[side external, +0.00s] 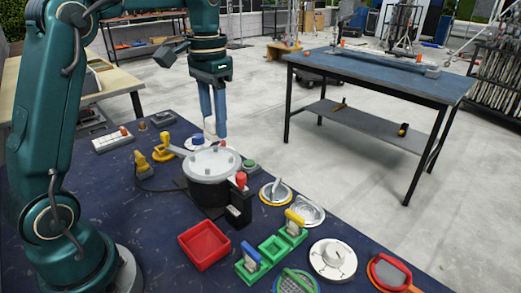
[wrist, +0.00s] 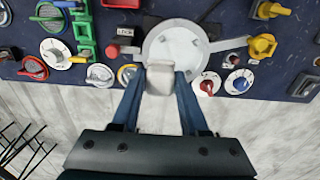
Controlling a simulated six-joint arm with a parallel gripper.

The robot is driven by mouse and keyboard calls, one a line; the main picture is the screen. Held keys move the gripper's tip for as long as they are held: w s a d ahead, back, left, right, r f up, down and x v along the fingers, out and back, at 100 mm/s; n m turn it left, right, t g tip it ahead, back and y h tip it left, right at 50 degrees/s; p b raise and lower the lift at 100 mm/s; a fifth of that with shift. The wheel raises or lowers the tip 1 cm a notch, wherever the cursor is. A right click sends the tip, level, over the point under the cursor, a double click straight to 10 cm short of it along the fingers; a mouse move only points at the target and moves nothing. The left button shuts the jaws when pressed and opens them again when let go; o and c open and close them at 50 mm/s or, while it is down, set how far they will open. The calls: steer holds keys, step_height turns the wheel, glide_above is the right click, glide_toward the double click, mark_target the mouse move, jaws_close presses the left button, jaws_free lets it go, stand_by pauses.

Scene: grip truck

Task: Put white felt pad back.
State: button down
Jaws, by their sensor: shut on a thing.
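My gripper (side external: 214,128) is shut on the white felt pad (wrist: 160,78), a small pale block between the blue fingertips in the wrist view. In the side view the pad (side external: 209,126) shows as a white patch between the fingers, partly hidden by them. My gripper (wrist: 161,84) points down behind a round black machine with a light grey disc top (side external: 211,163). In the wrist view the pad overlaps the near edge of this disc (wrist: 176,45). I cannot tell its height above the table or whether it touches anything.
A red tray (side external: 204,244), green bins (side external: 272,247), a white dial (side external: 332,259) and round-based handles crowd the blue table's front. A yellow fixture (side external: 161,148) stands left of the machine. A red button (side external: 241,179) stands at its right. Another table (side external: 375,75) stands behind.

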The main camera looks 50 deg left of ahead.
steer(key=s+f, duration=0.8)
steer(key=s, duration=0.1)
glide_above(182, 222)
step_height(182, 222, down, 4)
steer(key=shift+s+d+f, duration=0.1)
steer(key=shift+f, duration=2.3)
steer(key=shift+c, duration=2.1)
jaws_free()
steer(key=shift+f, duration=0.1)
